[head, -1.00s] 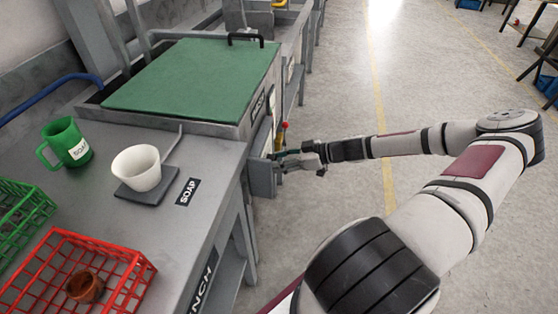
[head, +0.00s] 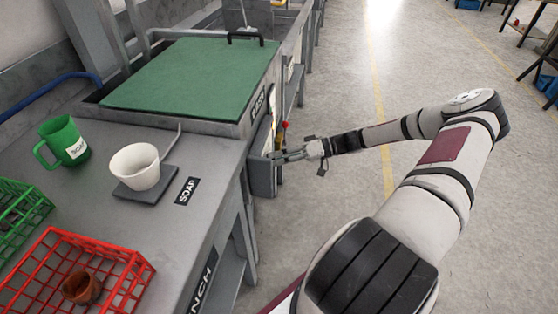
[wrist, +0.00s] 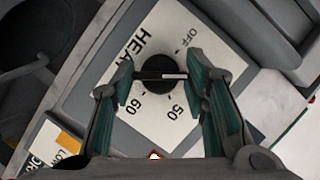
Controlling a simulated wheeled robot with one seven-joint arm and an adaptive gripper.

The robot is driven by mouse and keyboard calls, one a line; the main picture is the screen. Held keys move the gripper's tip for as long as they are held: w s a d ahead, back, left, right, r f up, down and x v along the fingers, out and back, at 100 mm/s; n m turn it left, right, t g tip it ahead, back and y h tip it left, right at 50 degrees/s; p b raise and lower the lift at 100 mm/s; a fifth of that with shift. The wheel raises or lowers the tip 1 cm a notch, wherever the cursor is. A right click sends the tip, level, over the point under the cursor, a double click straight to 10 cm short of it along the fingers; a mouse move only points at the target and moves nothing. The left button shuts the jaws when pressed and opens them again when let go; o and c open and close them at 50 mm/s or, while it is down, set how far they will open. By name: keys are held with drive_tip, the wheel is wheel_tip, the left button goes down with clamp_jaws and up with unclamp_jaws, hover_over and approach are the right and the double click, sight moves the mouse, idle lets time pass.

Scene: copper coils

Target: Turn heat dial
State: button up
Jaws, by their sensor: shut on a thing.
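The heat dial (wrist: 158,86) is a round black knob with a white pointer line, on a white plate (wrist: 165,25) marked HEAT, OFF, 50 and 60. In the wrist view the pointer lies level and points right, between OFF and 50. My gripper (wrist: 160,82) has its two green-padded fingers on either side of the knob, shut on it. In the head view my gripper (head: 278,156) is at a grey box (head: 262,177) on the bench's right side; the dial cannot be made out there.
A green-topped wash unit (head: 190,75) stands behind the bench. On the bench are a green mug (head: 62,143), a white cup (head: 135,167) on a dark pad, a red basket (head: 130,262) holding a brown cup (head: 81,288), and a green basket (head: 25,205).

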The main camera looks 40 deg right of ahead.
drive_tip(key=m+t+b, duration=0.1)
drive_tip(key=m+t, duration=0.2)
drive_tip(key=m, duration=0.6)
drive_tip(key=m+t+b, duration=0.1)
drive_tip(key=m+t, duration=0.2)
drive_tip(key=m, duration=0.7)
drive_tip(key=f+m+t+y, duration=0.1)
drive_tip(key=m+t, duration=0.2)
drive_tip(key=m, duration=0.6)
drive_tip(key=shift+s+a+m+b, duration=0.1)
drive_tip(key=shift+m+b, duration=0.2)
drive_tip(key=shift+b, duration=0.1)
drive_tip(key=shift+m, duration=0.3)
drive_tip(key=o, duration=1.2)
drive_tip(key=shift+c, duration=0.2)
drive_tip(key=v, duration=1.2)
drive_tip(key=shift+f, duration=0.2)
